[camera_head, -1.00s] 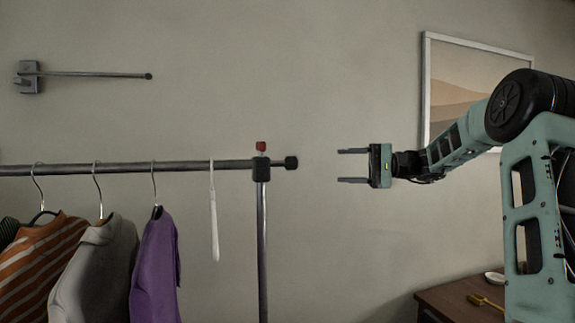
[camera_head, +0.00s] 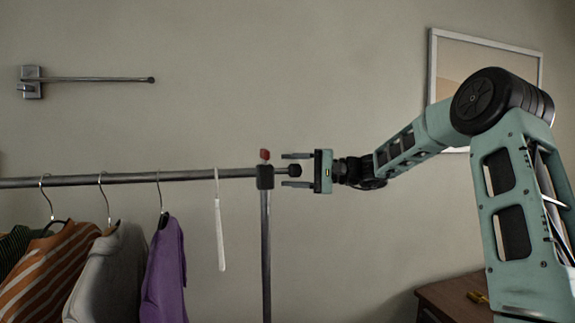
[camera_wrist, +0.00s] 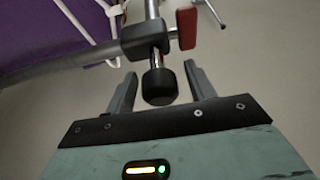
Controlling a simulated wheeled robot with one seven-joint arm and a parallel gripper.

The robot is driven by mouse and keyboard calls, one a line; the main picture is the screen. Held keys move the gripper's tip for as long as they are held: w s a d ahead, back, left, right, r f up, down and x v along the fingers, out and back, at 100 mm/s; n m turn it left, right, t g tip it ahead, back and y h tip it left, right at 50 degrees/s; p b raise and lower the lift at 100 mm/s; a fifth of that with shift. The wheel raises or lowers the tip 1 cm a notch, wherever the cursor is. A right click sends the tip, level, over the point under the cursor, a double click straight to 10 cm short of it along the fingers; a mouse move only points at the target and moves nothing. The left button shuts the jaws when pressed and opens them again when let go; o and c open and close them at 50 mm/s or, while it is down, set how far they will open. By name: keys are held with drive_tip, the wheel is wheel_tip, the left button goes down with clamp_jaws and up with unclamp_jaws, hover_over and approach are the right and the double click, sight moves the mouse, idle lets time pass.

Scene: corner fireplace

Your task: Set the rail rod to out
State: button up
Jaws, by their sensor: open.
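The rail rod (camera_head: 120,178) is the grey horizontal bar of the clothes rack, ending at the right in a black end cap (camera_head: 295,171). A dark clamp block (camera_head: 265,178) with a red lever (camera_head: 265,155) holds it on the upright. My gripper (camera_head: 284,170) comes from the right and is open, one finger above and one below the rod's end in the head view. In the wrist view the end cap (camera_wrist: 160,87) lies between the fingers, with a gap visible on each side. The red lever (camera_wrist: 187,28) is just beyond the fingertips.
Clothes on hangers, including a purple garment (camera_head: 164,272), and an empty white hanger (camera_head: 219,225) hang from the rod. A wall bracket with a thin bar (camera_head: 95,79) is at upper left. A wooden table (camera_head: 450,298) stands low at right. A picture hangs behind my arm.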

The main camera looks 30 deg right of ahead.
drive_tip(key=shift+w+a, duration=0.4)
drive_tip(key=shift+a, duration=0.15)
